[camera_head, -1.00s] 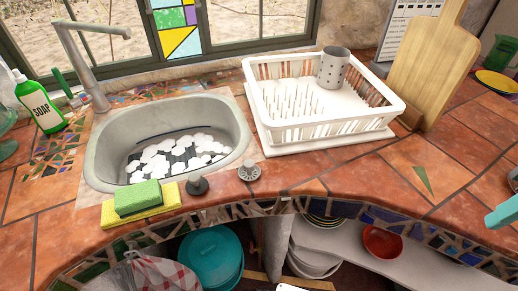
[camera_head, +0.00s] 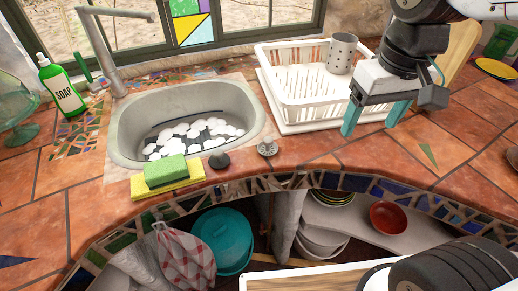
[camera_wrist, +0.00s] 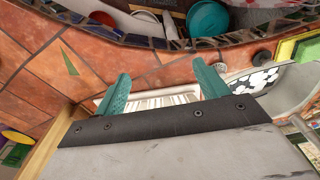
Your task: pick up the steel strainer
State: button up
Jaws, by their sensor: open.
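The small grey steel strainer (camera_head: 266,147) lies on the tiled counter, right of the sink and beside a dark sink plug (camera_head: 219,160). In the wrist view a small grey round thing, which looks like the strainer (camera_wrist: 220,67), shows close by the right finger. My gripper (camera_head: 370,125) is open and empty, with two teal fingers apart. In the head view it appears to the right of the strainer, over the front right part of the dish rack. The wrist view shows both fingers (camera_wrist: 161,68) with nothing between them but counter and rack.
The white dish rack (camera_head: 270,84) holds a perforated grey cup (camera_head: 341,54). The sink (camera_head: 115,137) is left of the strainer, with a green and yellow sponge (camera_head: 166,172) at its front. A soap bottle (camera_head: 64,92) stands farther left. The counter's front edge curves close by.

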jog(key=w+a+f+n, duration=0.2)
jog(key=w+a+f, duration=0.1)
jog(key=w+a, duration=0.3)
jog(key=n, duration=0.2)
send_over(268, 139)
jog(key=d, duration=0.1)
jog(key=shift+g, duration=0.4)
jog(key=f, duration=0.5)
jog(key=shift+s, duration=0.2)
jog(key=f, duration=0.5)
jog(key=a+f, duration=0.1)
jog(key=f, duration=0.2)
jog(key=shift+w+f, duration=0.15)
jog(key=shift+f, duration=0.05)
jog(key=c, duration=1.1)
